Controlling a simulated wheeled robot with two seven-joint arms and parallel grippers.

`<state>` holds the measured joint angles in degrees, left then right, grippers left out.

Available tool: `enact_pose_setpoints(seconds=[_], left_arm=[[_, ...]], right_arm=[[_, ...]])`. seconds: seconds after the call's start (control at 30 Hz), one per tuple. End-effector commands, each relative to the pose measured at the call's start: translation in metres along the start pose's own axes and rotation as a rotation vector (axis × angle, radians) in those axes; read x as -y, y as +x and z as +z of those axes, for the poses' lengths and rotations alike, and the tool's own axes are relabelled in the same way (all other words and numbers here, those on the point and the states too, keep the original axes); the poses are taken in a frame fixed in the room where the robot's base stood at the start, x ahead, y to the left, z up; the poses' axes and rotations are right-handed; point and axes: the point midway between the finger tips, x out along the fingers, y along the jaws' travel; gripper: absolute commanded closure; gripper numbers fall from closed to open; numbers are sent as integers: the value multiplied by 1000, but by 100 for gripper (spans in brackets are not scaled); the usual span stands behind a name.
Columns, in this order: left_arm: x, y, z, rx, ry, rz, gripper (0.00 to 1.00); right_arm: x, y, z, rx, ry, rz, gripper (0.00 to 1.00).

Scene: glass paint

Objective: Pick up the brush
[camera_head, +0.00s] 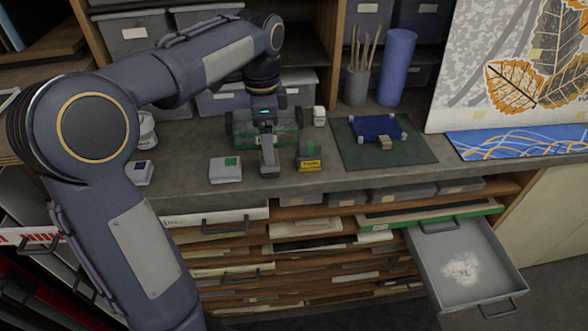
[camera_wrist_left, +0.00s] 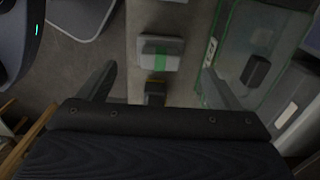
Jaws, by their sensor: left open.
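No single brush can be made out for certain. Several thin wooden handles, perhaps brushes, stand upright in a grey cup (camera_head: 356,86) at the back of the worktop. My left gripper (camera_head: 269,162) points down over the worktop, left of the cup and in front of the green glass box. In the wrist view the left gripper (camera_wrist_left: 160,80) is open with nothing held. A dark block with a yellow band (camera_wrist_left: 155,92) shows between its fingers, partly hidden by the gripper body. It stands right of the gripper in the head view (camera_head: 309,159). My right gripper is not in view.
A white box with a green patch (camera_head: 225,169) lies left of the gripper. The green glass box (camera_head: 284,133) is behind. A blue roll (camera_head: 396,68) stands by the cup. A drawer (camera_head: 495,263) is open at right.

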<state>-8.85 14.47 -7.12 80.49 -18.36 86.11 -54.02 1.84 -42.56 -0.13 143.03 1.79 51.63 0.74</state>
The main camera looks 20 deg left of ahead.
Motion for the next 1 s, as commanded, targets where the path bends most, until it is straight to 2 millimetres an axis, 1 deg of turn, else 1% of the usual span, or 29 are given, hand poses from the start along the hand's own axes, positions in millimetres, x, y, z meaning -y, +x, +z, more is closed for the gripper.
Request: enact_pose_setpoints(seconds=[0.27, 0.5, 0.63, 0.83, 0.87, 1.0], left_arm=[[-1, 31, -1, 2, 0, 2, 15], [-2, 66, -4, 2, -1, 3, 15], [-2, 74, -4, -1, -1, 1, 15], [-2, 74, -4, -1, -1, 0, 15], [-2, 74, -4, -1, -1, 0, 17], [-2, 74, -4, -2, -1, 0, 36]], right_arm=[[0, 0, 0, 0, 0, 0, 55], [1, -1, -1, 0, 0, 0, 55], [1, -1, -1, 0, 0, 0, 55], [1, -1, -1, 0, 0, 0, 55], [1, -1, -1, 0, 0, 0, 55], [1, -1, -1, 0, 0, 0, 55]])
